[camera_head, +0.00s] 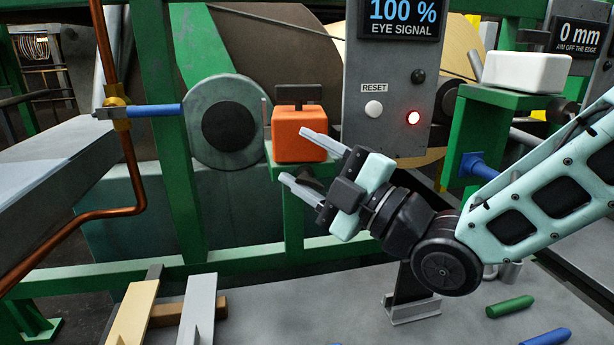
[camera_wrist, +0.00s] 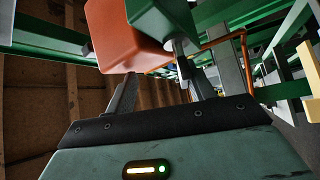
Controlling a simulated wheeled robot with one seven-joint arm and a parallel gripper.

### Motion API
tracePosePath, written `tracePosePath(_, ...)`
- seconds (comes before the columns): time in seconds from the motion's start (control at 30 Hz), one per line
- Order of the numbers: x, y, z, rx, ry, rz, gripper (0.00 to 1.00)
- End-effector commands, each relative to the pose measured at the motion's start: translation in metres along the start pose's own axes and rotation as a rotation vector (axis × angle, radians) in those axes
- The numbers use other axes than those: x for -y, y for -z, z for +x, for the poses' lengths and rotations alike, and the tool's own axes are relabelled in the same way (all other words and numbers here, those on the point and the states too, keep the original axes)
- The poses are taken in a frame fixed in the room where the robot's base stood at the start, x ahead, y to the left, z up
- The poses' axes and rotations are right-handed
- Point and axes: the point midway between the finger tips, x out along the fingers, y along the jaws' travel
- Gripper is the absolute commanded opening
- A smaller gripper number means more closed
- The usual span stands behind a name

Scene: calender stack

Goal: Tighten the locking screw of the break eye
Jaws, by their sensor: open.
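An orange box (camera_head: 298,142), which looks like the break eye, sits on a green bracket (camera_head: 292,195) with a dark T-shaped piece (camera_head: 298,95) on top. My gripper (camera_head: 293,155) is open in front of it; the upper finger overlaps the box in the head view and the lower finger points below it. In the wrist view the orange box (camera_wrist: 112,35) and green bracket (camera_wrist: 160,18) lie above the fingers. A short dark grey shaft (camera_wrist: 178,47), perhaps the locking screw, sticks out under the bracket near the right finger. I cannot tell whether they touch.
A grey panel (camera_head: 358,130) reads 100 % eye signal, with a reset button (camera_head: 373,110) and a lit red lamp (camera_head: 413,118). A white box (camera_head: 527,70) stands on another green bracket at right, its display (camera_head: 578,35) reading 0 mm. Loose handles (camera_head: 510,306) lie on the bench.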

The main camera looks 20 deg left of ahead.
Motion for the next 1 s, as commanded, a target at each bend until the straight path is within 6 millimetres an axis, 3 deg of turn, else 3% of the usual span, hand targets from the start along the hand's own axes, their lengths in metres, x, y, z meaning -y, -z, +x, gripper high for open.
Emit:
tracePosePath(0.03, -0.030, 0.012, 0.011, -0.024, -0.049, -0.021, 0.40)
tracePosePath(0.1, -0.043, 0.017, 0.015, -0.026, -0.053, -0.021, 0.54)
tracePosePath(0.17, -0.052, 0.021, 0.018, -0.025, -0.053, -0.019, 0.75)
tracePosePath(0.2, -0.056, 0.022, 0.019, -0.024, -0.053, -0.019, 0.68)
tracePosePath(0.23, -0.059, 0.022, 0.020, -0.022, -0.051, -0.018, 0.45)
tracePosePath(0.27, -0.061, 0.023, 0.020, -0.021, -0.049, -0.017, 0.29)
tracePosePath(0.77, -0.062, 0.025, 0.021, -0.014, -0.038, -0.010, 0.29)
tracePosePath(0.87, -0.056, 0.032, 0.022, 0.001, -0.040, 0.000, 0.29)
tracePosePath(1.0, -0.038, 0.056, 0.022, 0.066, -0.057, 0.038, 0.29)
